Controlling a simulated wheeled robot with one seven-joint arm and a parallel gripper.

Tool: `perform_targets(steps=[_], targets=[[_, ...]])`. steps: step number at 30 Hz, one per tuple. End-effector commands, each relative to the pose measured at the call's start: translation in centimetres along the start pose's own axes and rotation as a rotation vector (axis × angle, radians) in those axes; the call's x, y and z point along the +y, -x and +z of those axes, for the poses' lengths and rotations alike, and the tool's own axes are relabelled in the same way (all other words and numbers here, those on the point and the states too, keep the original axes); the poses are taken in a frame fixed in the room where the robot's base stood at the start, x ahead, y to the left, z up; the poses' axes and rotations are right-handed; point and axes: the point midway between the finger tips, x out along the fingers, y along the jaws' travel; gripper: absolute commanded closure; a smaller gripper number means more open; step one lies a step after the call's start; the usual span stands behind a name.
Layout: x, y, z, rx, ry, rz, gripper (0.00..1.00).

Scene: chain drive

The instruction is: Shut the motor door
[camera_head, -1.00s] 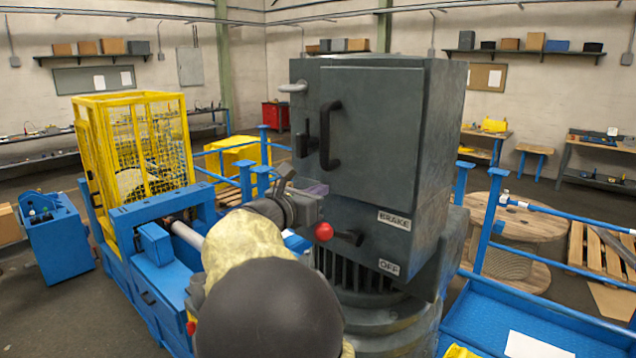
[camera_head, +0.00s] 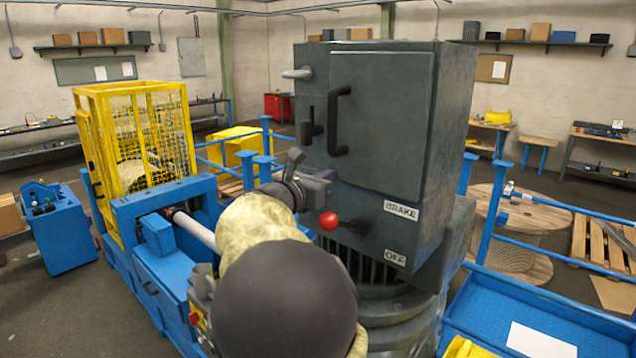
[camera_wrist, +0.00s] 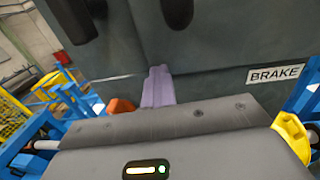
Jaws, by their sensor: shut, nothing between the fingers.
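The motor door (camera_head: 385,120) is a dark grey panel on the front of the tall motor box, with a black bar handle (camera_head: 339,120). It lies flat or nearly flat against the front; I cannot tell if a small gap remains. A black latch lever (camera_head: 308,130) stands upright left of the handle. My gripper (camera_head: 323,182) is below the door's lower left part, close to the box front. In the wrist view its purple fingers (camera_wrist: 158,88) are together and empty, pointing at the box; contact is unclear. The handle's lower end (camera_wrist: 177,12) shows above them.
A red-knobbed lever (camera_head: 328,221) sticks out just below my gripper, near the BRAKE (camera_head: 401,210) and OFF (camera_head: 395,257) labels. A blue machine with a yellow cage (camera_head: 135,140) stands left. Blue rails (camera_head: 540,210) and a wooden spool (camera_head: 520,225) are right.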

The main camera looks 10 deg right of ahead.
Motion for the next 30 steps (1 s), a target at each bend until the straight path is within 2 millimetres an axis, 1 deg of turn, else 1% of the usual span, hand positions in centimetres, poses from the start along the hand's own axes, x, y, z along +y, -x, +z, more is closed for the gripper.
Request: perform_targets(steps=[4,8,11,12,14,21,24,27,30], targets=[[-0.2,0.3,-0.1,0.002,0.000,-0.008,1.00],[0.2,1.6,0.0,0.001,0.000,-0.007,1.00],[0.5,2.9,0.1,-0.001,0.001,-0.011,1.00],[0.6,3.5,0.1,-0.001,0.001,-0.012,1.00],[0.8,4.8,-0.5,-0.002,-0.003,-0.010,1.00],[1.2,9.6,-0.5,-0.001,-0.003,-0.010,1.00],[1.4,11.3,-0.3,-0.002,-0.003,-0.011,1.00],[1.5,12.5,-0.2,-0.002,-0.001,-0.012,1.00],[1.5,13.1,0.0,-0.002,-0.001,-0.014,1.00]])
